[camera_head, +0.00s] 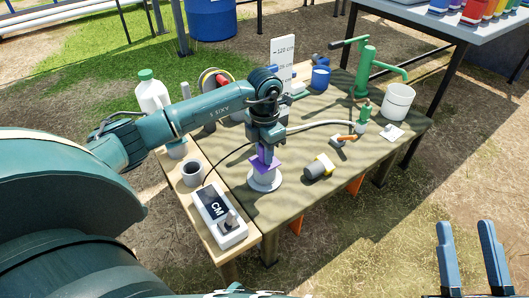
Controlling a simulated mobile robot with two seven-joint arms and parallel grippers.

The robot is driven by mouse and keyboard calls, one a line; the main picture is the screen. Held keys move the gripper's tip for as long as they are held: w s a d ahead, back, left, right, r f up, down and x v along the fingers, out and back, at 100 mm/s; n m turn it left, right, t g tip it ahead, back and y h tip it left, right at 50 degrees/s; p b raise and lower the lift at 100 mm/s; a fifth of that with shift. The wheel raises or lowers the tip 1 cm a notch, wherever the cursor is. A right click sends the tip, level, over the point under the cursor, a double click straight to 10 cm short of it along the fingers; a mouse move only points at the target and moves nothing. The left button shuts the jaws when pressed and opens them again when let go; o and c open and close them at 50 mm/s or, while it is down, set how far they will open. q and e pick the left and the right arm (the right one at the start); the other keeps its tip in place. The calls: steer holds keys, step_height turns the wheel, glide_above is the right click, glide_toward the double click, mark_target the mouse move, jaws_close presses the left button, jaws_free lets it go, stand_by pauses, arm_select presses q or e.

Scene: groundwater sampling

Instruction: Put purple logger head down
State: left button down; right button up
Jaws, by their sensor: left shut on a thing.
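The purple logger head (265,159) is in the jaws of my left gripper (266,148), which points straight down over the table. My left gripper is shut on it. Directly below is a white cylindrical stand (264,181) with a wide round base. The purple head is at the top of this stand; I cannot tell whether it touches it. My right gripper (470,262) is at the lower right, off the table, with its two blue fingers apart and nothing between them.
A white CM meter (219,213) and grey cup (192,173) stand on the left side board. The table's front is clear.

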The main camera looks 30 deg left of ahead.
arm_select(q)
steer(key=shift+f, duration=0.1)
steer(key=c, duration=1.2)
jaws_free()
